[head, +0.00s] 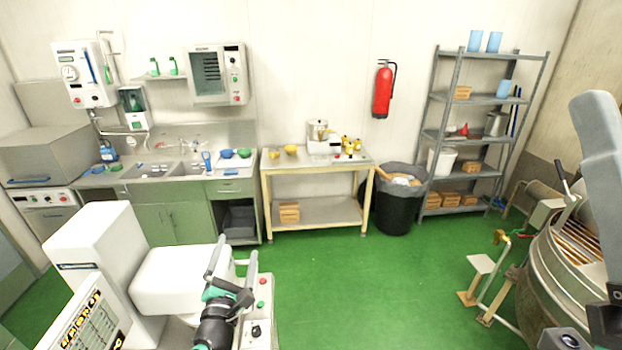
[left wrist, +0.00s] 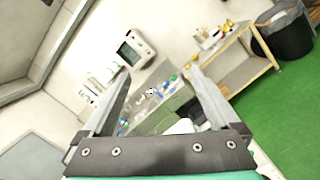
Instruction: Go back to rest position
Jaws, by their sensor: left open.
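My left gripper (head: 232,262) is at the lower middle left of the head view, in front of a white machine (head: 170,280). Its two fingers are apart, with nothing seen between them. In the left wrist view the open fingers (left wrist: 160,92) point toward the sink wall and the work table, and the gap is empty. My right arm comes down along the right edge of the head view, in front of the large kettle (head: 545,285). The fingers of my right gripper do not show.
A sink counter (head: 165,171) and a wooden table (head: 315,173) stand along the back wall. A black bin (head: 394,212) and a metal shelf (head: 478,133) are to their right. A small stand (head: 478,275) is beside the kettle. The green floor (head: 370,290) in the middle is clear.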

